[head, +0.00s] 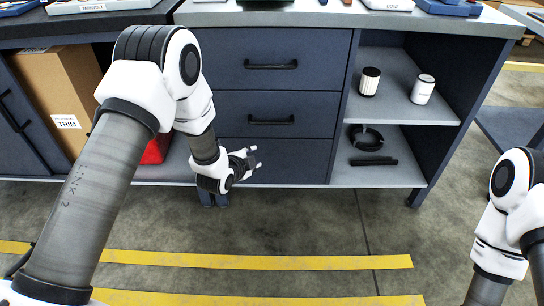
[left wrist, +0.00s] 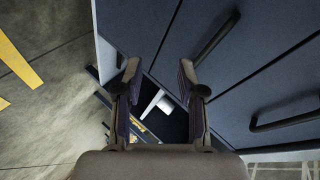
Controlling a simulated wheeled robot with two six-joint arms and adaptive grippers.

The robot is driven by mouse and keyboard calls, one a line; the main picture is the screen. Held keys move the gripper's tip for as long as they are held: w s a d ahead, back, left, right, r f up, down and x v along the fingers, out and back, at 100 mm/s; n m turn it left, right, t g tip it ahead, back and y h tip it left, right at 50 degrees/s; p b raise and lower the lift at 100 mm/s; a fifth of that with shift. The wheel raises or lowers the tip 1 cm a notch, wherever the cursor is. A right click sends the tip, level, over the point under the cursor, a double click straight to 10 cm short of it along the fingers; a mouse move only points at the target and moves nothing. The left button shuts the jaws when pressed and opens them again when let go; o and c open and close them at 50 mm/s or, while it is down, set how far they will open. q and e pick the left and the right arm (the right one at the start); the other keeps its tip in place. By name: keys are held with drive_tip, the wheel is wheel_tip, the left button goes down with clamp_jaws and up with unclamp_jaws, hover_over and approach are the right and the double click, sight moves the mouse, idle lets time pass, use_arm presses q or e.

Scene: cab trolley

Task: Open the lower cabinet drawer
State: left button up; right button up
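The dark blue cabinet has two handled drawer fronts, both shut. The lower handled drawer (head: 240,125) has a black bar handle (head: 271,120); below it is a front on which I see no handle. My left gripper (head: 255,157) is below and left of that handle, in front of the bottom front and apart from the handle. In the left wrist view its fingers (left wrist: 158,67) are spread with nothing held between them. A black handle (left wrist: 217,40) lies to the right of the fingers there. My right gripper is out of view; only its arm shows at the right.
The upper drawer (head: 225,72) is directly above. Open shelves (head: 400,112) on the right hold a black-and-white cylinder (head: 369,81), a white can (head: 422,89) and black items. A cardboard box (head: 62,92) and red object (head: 155,149) sit left. The front floor is clear.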

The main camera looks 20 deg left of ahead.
sight(271, 123)
use_arm(q)
drive_tip(key=w+m+t+b, duration=0.1)
drive_tip(key=w+b, duration=0.2)
drive_tip(key=w, duration=0.2)
drive_tip(key=w+m+t+b, duration=0.1)
drive_tip(key=w+m+b, duration=0.1)
drive_tip(key=w, duration=0.3)
drive_tip(key=w+r+m+t+b, duration=0.1)
drive_tip(key=w+m+b, duration=0.1)
drive_tip(key=w+b, duration=0.2)
drive_tip(key=shift+w+d+r+t+h, duration=0.1)
drive_tip(key=shift+w+d+t+h, duration=0.3)
drive_tip(key=shift+w, duration=0.55)
drive_tip(key=shift+r, duration=0.1)
clamp_jaws()
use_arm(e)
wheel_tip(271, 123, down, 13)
